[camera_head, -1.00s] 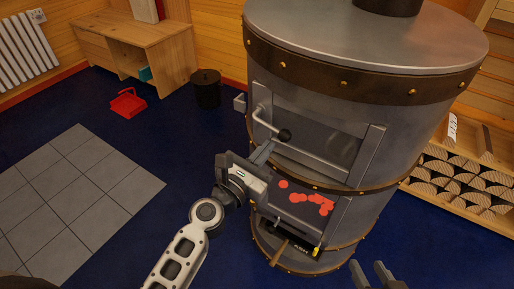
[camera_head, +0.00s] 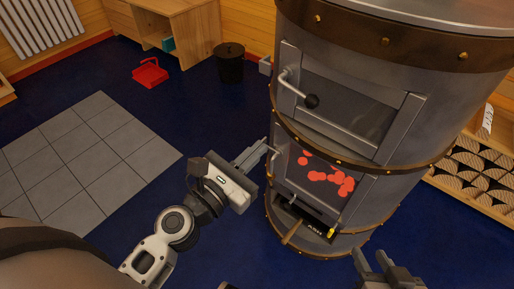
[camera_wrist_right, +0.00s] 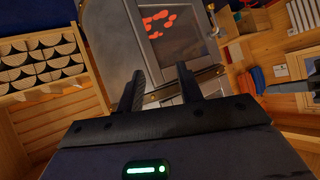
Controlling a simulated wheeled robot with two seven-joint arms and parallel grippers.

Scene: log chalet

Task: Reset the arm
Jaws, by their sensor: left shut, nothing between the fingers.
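My left gripper (camera_head: 254,154) is shut and empty at the left side of a round metal stove (camera_head: 445,90). Its fingertips are close to the handle (camera_head: 272,152) of the lower glass door (camera_head: 310,197); I cannot tell if they touch. My left arm reaches up from the bottom of the head view. My right gripper (camera_head: 372,262) is low at the bottom right of the head view, in front of the stove. In the right wrist view its two fingers (camera_wrist_right: 160,88) stand apart with nothing between them.
The upper stove door (camera_head: 345,115) has a knobbed handle (camera_head: 300,92) and looks shut. Red embers show behind the lower glass. A log rack (camera_head: 480,175) is at right, a black bin (camera_head: 229,65) and red dustpan (camera_head: 150,73) behind. Blue floor is free at left.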

